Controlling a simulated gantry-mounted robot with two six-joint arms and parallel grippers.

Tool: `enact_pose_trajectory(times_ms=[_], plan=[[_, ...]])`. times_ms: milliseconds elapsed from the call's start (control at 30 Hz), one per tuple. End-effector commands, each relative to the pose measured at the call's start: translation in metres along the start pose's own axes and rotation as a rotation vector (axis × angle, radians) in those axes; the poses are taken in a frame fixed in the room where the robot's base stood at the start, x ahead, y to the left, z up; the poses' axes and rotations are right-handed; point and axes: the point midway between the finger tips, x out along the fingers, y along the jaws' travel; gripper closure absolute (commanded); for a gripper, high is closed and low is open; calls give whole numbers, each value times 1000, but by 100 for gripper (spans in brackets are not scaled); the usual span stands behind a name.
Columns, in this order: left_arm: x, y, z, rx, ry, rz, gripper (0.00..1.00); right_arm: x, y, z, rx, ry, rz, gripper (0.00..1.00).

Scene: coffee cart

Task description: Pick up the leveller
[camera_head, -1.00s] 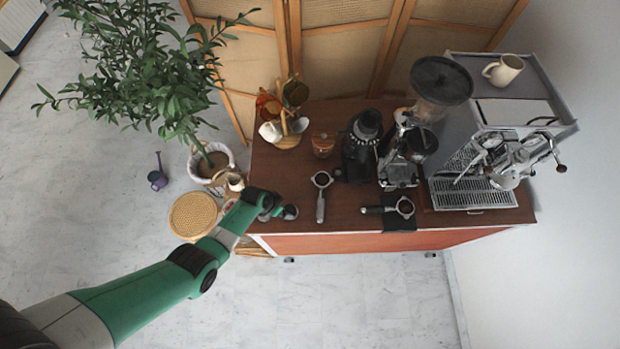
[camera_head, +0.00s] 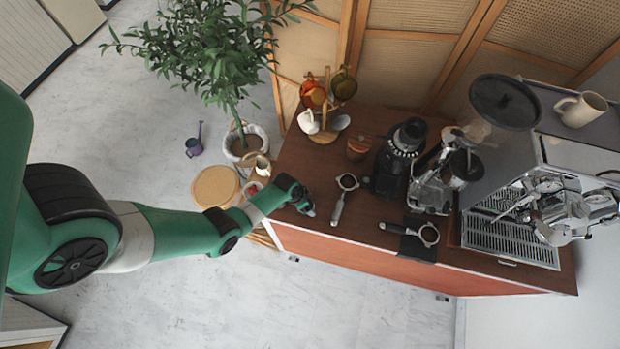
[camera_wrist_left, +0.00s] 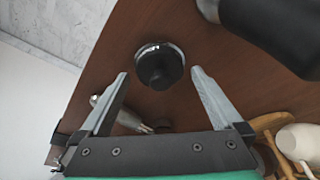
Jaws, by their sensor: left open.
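The leveller (camera_wrist_left: 160,67), a round black knob with a shiny metal rim, stands on the brown cart top in the left wrist view. My left gripper (camera_wrist_left: 160,73) is open, with one fingertip on either side of the leveller in the picture and visible gaps between. I cannot tell whether the tips are down at its height. In the head view my left gripper (camera_head: 306,208) is over the cart's front left corner and the leveller is hidden or too small to make out. My right gripper is not in view.
A portafilter (camera_head: 346,184) lies close to the right of my gripper, another (camera_head: 428,235) on a dark mat. A silvery item (camera_wrist_left: 128,118) lies partly behind my fingers. A wooden mug stand (camera_head: 324,135), grinder (camera_head: 398,160) and espresso machine (camera_head: 510,250) stand farther off.

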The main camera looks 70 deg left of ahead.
Motion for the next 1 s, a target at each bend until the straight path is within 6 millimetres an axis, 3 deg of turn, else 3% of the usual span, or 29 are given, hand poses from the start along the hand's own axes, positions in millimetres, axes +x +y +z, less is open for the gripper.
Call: enact_pose_trajectory(times_ms=[200, 233, 733, 1000], plan=[[1, 0, 0, -1, 1, -1, 0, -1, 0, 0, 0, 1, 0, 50], [1, 0, 0, -1, 1, -1, 4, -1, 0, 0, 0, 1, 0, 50], [1, 0, 0, -1, 0, 0, 94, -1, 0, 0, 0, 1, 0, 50], [0, 0, -1, -1, 2, -1, 95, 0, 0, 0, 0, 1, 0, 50]])
